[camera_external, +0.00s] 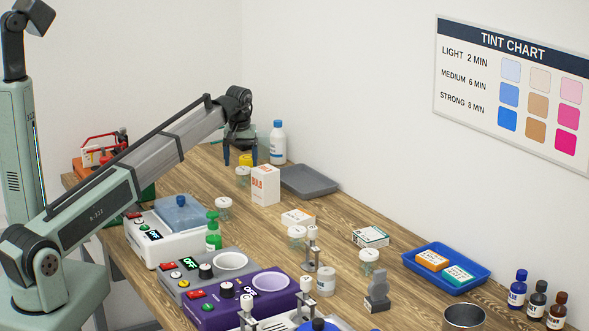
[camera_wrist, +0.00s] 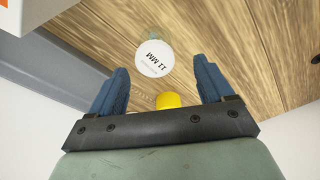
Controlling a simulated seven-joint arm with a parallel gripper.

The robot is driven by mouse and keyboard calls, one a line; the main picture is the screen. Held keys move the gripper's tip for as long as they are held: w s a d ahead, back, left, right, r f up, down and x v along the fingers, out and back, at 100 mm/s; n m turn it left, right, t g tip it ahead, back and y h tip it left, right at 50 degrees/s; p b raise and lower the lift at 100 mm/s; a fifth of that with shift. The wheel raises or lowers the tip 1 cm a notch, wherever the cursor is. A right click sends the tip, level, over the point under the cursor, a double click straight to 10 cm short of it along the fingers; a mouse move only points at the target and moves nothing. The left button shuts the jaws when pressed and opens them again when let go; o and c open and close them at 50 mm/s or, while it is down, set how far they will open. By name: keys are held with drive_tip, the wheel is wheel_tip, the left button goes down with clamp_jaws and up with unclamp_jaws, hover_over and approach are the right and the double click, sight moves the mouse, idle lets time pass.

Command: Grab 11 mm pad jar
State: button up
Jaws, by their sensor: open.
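A small clear jar with a white lid marked 11 MM (camera_wrist: 155,62) stands on the wooden table, ahead of my gripper (camera_wrist: 160,72) in the wrist view. It appears between the two blue fingertips, not touching them. In the external view, the white-lidded jar (camera_external: 243,173) just below my gripper (camera_external: 240,161) appears to be this one; its lid text is too small to read there. My gripper is open and empty, above the far part of the table. A yellow-capped item (camera_wrist: 170,99) shows between the fingers, partly hidden by the gripper bar.
A white box with orange print (camera_external: 265,186) stands close right of the jar, with a grey tray (camera_external: 322,184) and white bottle (camera_external: 278,143) beyond. Other white-lidded jars stand nearer, including one by the green bottle (camera_external: 223,205). Bare wood lies ahead in the wrist view.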

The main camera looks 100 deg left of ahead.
sight(243, 169)
drive_tip(key=shift+w+a+f, duration=0.1)
drive_tip(key=shift+w+f, duration=0.05)
drive_tip(key=shift+f, duration=1.2)
drive_tip(key=shift+w+f, duration=0.1)
drive_tip(key=shift+f, duration=1.2)
drive_tip(key=shift+c, duration=0.2)
drive_tip(key=c, duration=1.1)
